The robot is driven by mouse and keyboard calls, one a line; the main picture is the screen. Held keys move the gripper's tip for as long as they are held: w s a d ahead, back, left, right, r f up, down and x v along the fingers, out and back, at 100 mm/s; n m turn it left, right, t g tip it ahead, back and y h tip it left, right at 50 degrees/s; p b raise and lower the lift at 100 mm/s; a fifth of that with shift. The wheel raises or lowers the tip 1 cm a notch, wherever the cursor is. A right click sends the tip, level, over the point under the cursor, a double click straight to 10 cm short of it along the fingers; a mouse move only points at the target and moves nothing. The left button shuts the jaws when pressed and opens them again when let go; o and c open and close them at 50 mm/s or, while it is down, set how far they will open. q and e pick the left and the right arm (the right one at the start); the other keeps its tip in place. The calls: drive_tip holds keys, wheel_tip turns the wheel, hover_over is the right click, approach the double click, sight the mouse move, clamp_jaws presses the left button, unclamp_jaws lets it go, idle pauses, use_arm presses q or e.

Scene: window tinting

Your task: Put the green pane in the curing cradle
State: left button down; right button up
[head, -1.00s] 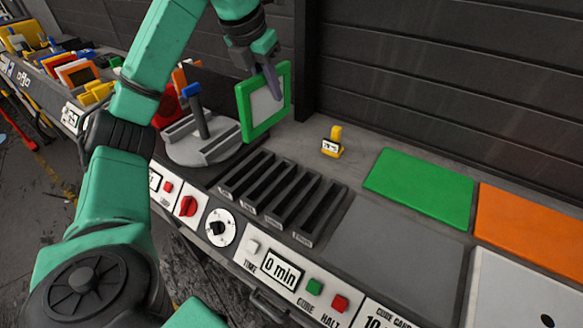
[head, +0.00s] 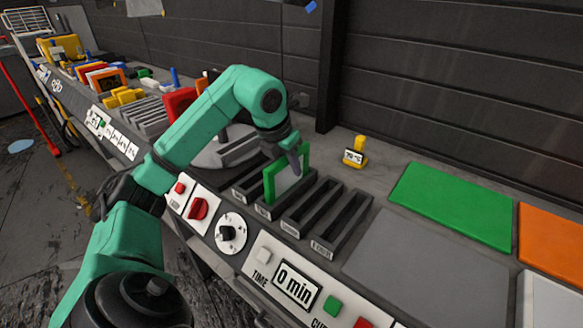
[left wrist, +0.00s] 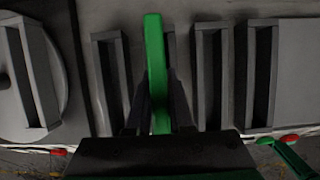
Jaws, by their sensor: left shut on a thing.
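The green pane (head: 270,187), a green frame around a pale centre, stands upright at the second slot from the left of the dark curing cradle (head: 325,210). My left gripper (head: 294,162) is shut on its upper part. In the left wrist view the pane (left wrist: 155,60) is seen edge-on between the fingers (left wrist: 157,105), in line with that slot, with the other cradle slots (left wrist: 210,75) on both sides. I cannot tell how deep its lower edge sits in the slot. My right gripper is not in view.
A grey round turntable (head: 222,152) stands left of the cradle. A small yellow tag stand (head: 355,152) is behind it. Right lie a bare grey plate (head: 400,255), a green mat (head: 455,203) and an orange mat (head: 550,238). A control panel (head: 295,282) with buttons runs along the front.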

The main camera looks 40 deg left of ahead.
use_arm(q)
drive_tip(key=c, duration=1)
unclamp_jaws()
drive_tip(key=shift+o, duration=1)
drive_tip(key=p+v, duration=0.2)
drive_tip(key=v, duration=0.9)
drive_tip(key=shift+w+r, duration=0.1)
drive_tip(key=shift+r, duration=0.05)
drive_tip(key=shift+s+r, duration=0.3)
drive_tip(key=shift+r, duration=0.1)
